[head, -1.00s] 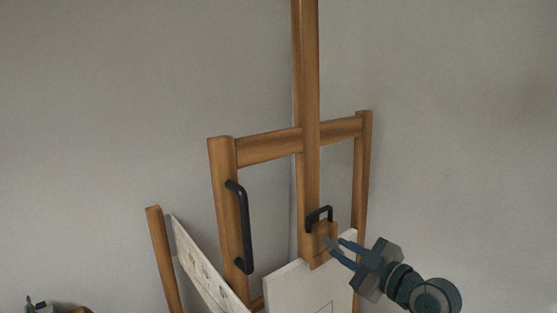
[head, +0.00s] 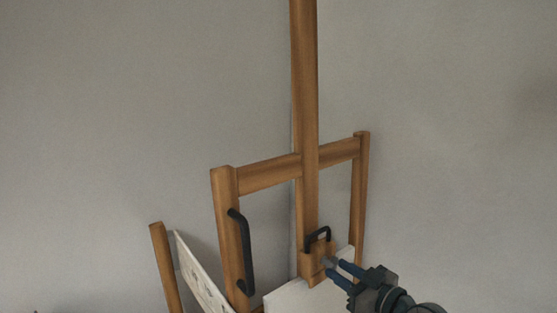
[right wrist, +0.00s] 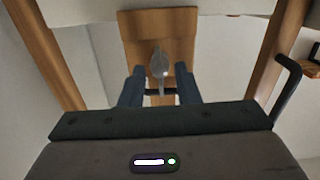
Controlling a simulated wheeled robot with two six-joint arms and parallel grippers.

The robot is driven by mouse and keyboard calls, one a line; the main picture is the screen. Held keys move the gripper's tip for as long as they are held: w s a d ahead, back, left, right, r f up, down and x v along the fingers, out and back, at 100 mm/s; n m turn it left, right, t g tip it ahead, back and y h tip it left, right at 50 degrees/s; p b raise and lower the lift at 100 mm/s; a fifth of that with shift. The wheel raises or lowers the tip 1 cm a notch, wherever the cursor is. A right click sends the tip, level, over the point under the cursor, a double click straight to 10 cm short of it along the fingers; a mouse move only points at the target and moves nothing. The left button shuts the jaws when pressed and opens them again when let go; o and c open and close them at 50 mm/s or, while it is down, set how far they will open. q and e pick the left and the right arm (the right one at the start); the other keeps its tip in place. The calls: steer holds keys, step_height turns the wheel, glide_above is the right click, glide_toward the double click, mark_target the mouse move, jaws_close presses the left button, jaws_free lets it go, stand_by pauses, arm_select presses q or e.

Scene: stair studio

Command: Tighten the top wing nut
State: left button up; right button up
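The top wing nut (right wrist: 160,64) is a small grey metal piece on the wooden block (head: 313,267) of the easel's centre post. In the head view the wing nut (head: 328,262) shows small beside my fingertips. My right gripper (head: 336,266) reaches in from the lower right, its fingers pointing at the block. In the right wrist view the right gripper (right wrist: 158,72) has its two fingers apart, with the wing nut between the tips and a gap on each side. My left gripper is not in view.
A black handle (head: 320,234) sits on the block just above the wing nut. Another black handle (head: 243,252) is on the easel's left upright. A white canvas (head: 300,295) stands below the block. A pale board (head: 200,280) leans at the left. A plain wall is behind.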

steer(key=v, duration=0.6)
stand_by(0.4)
